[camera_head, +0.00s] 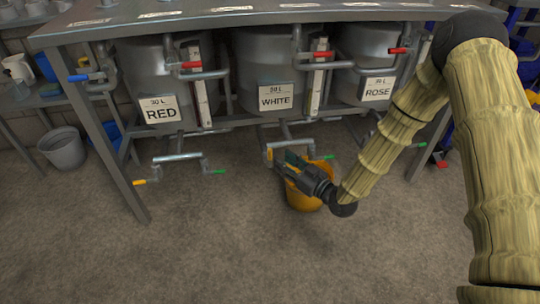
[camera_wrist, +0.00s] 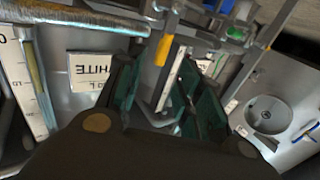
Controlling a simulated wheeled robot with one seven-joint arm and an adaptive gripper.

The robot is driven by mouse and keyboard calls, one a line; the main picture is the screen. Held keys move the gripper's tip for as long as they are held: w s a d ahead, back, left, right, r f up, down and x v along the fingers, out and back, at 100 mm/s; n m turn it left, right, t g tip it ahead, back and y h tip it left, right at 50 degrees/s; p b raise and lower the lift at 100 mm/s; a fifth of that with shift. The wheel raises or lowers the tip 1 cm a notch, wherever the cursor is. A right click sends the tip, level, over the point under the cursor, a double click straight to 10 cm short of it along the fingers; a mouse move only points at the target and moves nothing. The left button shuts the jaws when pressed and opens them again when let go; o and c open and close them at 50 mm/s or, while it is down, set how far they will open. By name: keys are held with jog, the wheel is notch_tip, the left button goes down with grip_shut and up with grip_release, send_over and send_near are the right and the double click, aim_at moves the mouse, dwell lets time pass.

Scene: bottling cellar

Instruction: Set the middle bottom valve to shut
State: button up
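Under the middle tank marked WHITE (camera_head: 275,97), a bottom pipe carries a yellow valve handle (camera_head: 269,154) at its left and a green handle (camera_head: 328,157) at its right. My gripper (camera_head: 286,163) is at this pipe, close to the yellow handle, and partly hides the pipework. In the wrist view, the yellow handle (camera_wrist: 164,49) lies beyond the two dark green fingers (camera_wrist: 158,95), which stand apart with a gap between them. I see no contact with the handle. The wrist view shows the WHITE label (camera_wrist: 92,68) upside down.
An orange bucket (camera_head: 303,198) stands on the floor below my gripper. The RED tank (camera_head: 150,72) and ROSE tank (camera_head: 366,50) flank the middle one, with red-handled valves above. The table leg (camera_head: 112,160) is at left, beside a grey bin (camera_head: 63,149). The front floor is clear.

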aim_at(270, 157)
jog(key=shift+b+x, duration=1.6)
jog(key=shift+x, duration=2.15)
jog(key=shift+f, duration=0.1)
grip_shut()
